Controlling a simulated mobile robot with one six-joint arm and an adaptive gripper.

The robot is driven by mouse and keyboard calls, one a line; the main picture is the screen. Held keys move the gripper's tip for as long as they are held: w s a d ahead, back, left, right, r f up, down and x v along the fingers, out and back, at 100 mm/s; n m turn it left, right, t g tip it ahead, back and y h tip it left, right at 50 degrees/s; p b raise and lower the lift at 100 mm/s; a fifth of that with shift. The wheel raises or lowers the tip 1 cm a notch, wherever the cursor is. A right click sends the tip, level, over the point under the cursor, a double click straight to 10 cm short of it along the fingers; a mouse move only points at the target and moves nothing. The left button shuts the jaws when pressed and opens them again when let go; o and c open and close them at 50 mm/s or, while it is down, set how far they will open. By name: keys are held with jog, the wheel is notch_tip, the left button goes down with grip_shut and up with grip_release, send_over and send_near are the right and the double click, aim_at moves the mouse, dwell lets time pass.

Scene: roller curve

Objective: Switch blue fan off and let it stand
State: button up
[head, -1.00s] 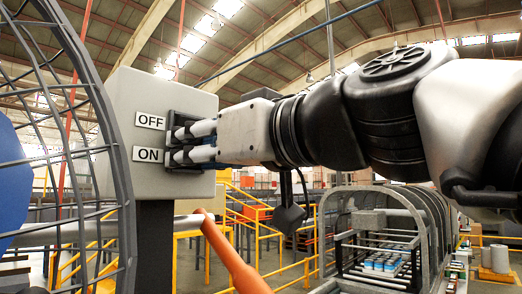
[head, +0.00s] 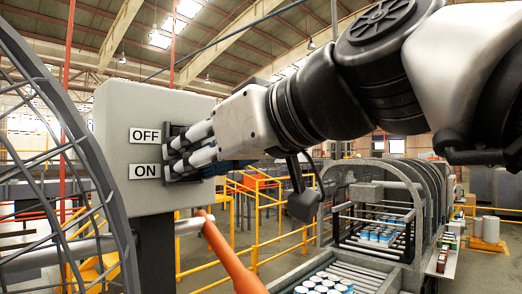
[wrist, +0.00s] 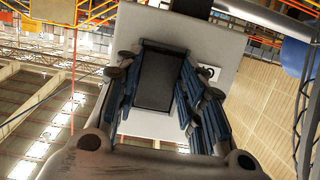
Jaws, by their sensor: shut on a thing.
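The fan's grey wire cage (head: 62,155) fills the left edge of the head view; no blue part of the fan shows there now. Beside it stands a grey switch box (head: 130,105) with an OFF label (head: 145,135) above an ON label (head: 145,171). My gripper (head: 178,152) is at the switch on the box's right side, tilted with its fingers pointing down to the left. In the wrist view, the fingers stand on both sides of a dark switch block (wrist: 156,80) and are shut on it. The fingers hide much of the switch, so I cannot tell its position.
An orange bar (head: 232,258) rises in front below my gripper. Yellow railings (head: 262,195) stand behind. An arched grey conveyor tunnel (head: 415,200) and a roller track with white-topped cans (head: 325,284) lie to the right.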

jog(key=o, duration=1)
jog(key=shift+o, duration=0.2)
jog(key=v, duration=1.2)
jog(key=shift+s, duration=0.1)
jog(key=shift+f, duration=0.1)
